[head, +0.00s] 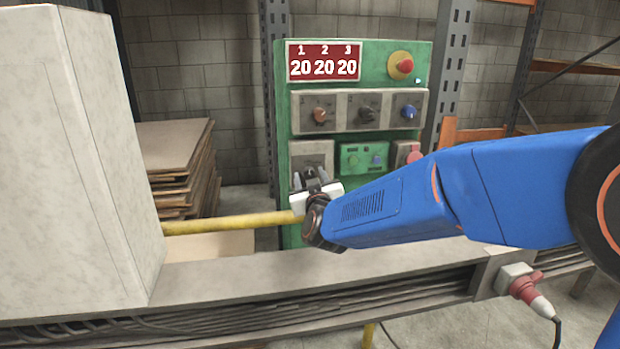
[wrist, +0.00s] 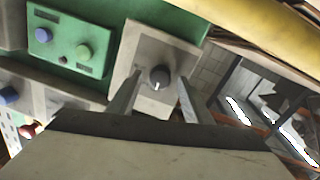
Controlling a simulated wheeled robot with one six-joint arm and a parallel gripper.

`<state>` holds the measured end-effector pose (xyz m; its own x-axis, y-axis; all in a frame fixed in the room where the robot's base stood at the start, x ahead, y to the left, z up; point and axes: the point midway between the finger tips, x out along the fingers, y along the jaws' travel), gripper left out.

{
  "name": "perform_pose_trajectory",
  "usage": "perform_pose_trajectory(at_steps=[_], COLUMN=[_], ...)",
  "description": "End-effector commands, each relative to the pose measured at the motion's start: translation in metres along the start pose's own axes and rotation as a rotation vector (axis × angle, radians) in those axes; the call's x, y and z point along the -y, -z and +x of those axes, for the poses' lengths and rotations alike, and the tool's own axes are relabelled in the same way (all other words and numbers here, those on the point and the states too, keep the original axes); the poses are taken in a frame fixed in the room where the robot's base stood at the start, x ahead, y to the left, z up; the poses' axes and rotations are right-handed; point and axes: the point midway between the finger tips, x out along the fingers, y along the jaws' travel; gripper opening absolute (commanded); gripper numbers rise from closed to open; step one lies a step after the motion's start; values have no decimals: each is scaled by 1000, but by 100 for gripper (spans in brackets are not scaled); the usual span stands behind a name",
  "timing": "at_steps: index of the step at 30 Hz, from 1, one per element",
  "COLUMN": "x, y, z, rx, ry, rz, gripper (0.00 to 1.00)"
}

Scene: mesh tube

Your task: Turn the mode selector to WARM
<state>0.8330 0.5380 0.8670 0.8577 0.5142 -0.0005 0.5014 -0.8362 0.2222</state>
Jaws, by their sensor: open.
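A dark round knob (wrist: 159,77) with a white pointer mark sits on a grey plate (wrist: 143,50) in the wrist view; the mark points toward the bottom of that picture. It is likely the mode selector, but I can read no WARM label. My gripper (wrist: 156,98) is open, with one finger on each side of the knob in the picture; I cannot tell whether they touch it. In the head view my gripper (head: 310,179) is in front of the lower-left grey plate (head: 311,152) of the green panel (head: 353,86), and hides the knob.
Above are an orange knob (head: 319,114), a black knob (head: 367,114) and a blue knob (head: 408,112). A small green box (head: 364,157) and a red-capped socket (head: 413,155) are to the right. A yellow bar (head: 230,223) and a grey rail (head: 230,278) run below.

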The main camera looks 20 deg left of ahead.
Motion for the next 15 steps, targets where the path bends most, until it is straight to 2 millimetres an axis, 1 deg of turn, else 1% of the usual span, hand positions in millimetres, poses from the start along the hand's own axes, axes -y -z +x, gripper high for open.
perform_pose_trajectory(at_steps=[2, 5, 6, 7, 8, 15], x=[0, 0, 0, 0, 0, 0], y=[0, 0, 0, 0, 0, 0], z=[0, 0, 0, 0, 0, 0], rx=[0, 0, 0, 0, 0, 0], ry=[0, 0, 0, 0, 0, 0], rz=[0, 0, 0, 0, 0, 15], gripper=[45, 24, 14, 7, 4, 4])
